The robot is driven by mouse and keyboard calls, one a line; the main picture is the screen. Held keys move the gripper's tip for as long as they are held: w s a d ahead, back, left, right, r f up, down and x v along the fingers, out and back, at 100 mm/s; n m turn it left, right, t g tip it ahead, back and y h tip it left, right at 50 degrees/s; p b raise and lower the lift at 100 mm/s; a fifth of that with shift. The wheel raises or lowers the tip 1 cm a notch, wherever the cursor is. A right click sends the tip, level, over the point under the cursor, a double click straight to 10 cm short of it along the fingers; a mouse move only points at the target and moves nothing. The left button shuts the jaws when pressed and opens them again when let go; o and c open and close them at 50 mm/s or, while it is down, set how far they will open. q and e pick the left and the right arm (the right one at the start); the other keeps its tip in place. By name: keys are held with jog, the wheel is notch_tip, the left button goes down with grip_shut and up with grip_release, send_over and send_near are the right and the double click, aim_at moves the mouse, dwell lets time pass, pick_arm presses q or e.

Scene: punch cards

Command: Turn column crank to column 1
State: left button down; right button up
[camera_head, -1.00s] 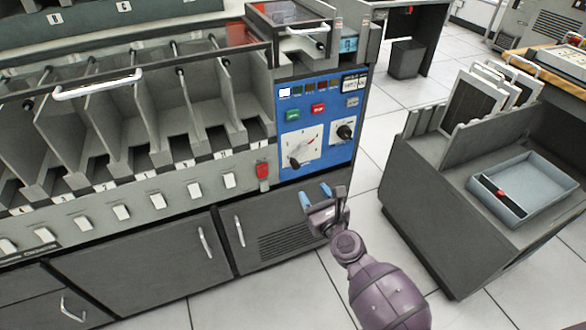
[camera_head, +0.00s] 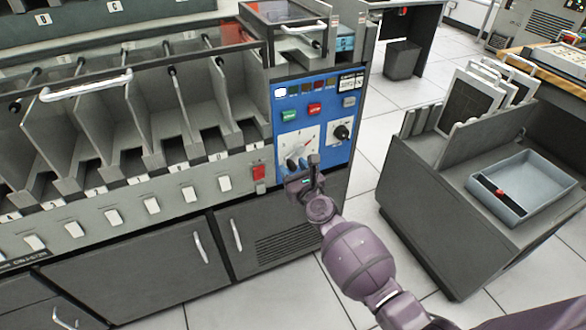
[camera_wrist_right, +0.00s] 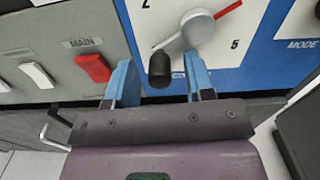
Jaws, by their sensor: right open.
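The column crank is on the white dial plate (camera_head: 313,131) of the blue panel. In the right wrist view, it has a grey hub (camera_wrist_right: 198,27), a grey arm and a black handle (camera_wrist_right: 160,68) at its lower left. A red pointer (camera_wrist_right: 228,10) points up and right from the hub; the numbers 2 and 5 show on the plate. My right gripper (camera_head: 298,165) is open in front of the panel, its blue fingers (camera_wrist_right: 158,72) either side of the black handle in the picture. Contact cannot be told. In the head view the gripper partly covers the crank. My left gripper is not in view.
A red MAIN switch (camera_wrist_right: 92,68) is left of the gripper, beside white switches (camera_wrist_right: 37,74). A second black knob (camera_head: 341,132) is right of the dial. Below are grey cabinet doors (camera_head: 130,270). A grey cart with a blue tray (camera_head: 540,168) stands at right.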

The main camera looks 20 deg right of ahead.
grip_shut()
dwell(0.3)
jog(key=shift+f+n, duration=0.1)
jog(key=shift+n, duration=0.2)
